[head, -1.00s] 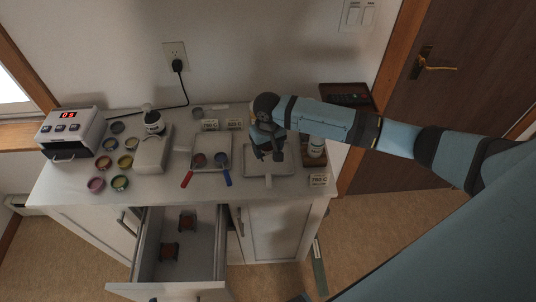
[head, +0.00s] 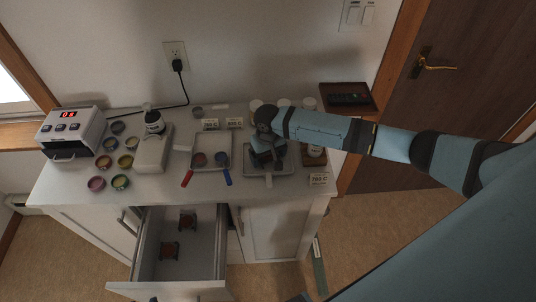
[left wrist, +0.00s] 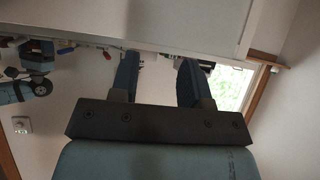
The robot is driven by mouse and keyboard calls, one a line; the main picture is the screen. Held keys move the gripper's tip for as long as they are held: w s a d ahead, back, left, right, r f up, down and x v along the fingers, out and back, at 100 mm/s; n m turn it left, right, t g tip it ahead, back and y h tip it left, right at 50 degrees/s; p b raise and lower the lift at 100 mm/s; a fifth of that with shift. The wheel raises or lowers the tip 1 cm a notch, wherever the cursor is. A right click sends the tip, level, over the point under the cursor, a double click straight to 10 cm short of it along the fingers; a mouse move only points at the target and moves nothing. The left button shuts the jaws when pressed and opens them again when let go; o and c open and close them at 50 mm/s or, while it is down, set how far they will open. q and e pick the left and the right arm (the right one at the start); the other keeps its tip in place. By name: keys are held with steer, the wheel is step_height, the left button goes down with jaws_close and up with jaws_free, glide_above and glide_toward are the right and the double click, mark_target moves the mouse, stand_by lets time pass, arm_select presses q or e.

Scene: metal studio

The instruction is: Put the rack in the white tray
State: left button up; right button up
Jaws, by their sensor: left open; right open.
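Two small rust-brown stands, which may be the racks, lie in the open drawer (head: 207,262): one farther back (head: 187,221) and one nearer the front (head: 169,250). A shallow white tray (head: 285,168) is on the right half of the counter. My right gripper (head: 268,166) points down over this tray, open; its fingertips are small and dark, and I cannot tell whether they touch anything. My left gripper (left wrist: 158,82) is open and empty in the left wrist view, outside the head view.
A kiln-like box (head: 73,131) with a red display stands at the counter's left end. Several colour pots (head: 104,162) and a white device (head: 152,152) stand beside it. White tins (head: 283,103) and a dark wooden tray (head: 365,108) are at the back right. The drawer juts out in front.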

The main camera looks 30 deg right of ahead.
steer(key=shift+r, duration=0.1)
step_height(320, 180, up, 12)
stand_by(0.4)
steer(key=shift+a, duration=0.1)
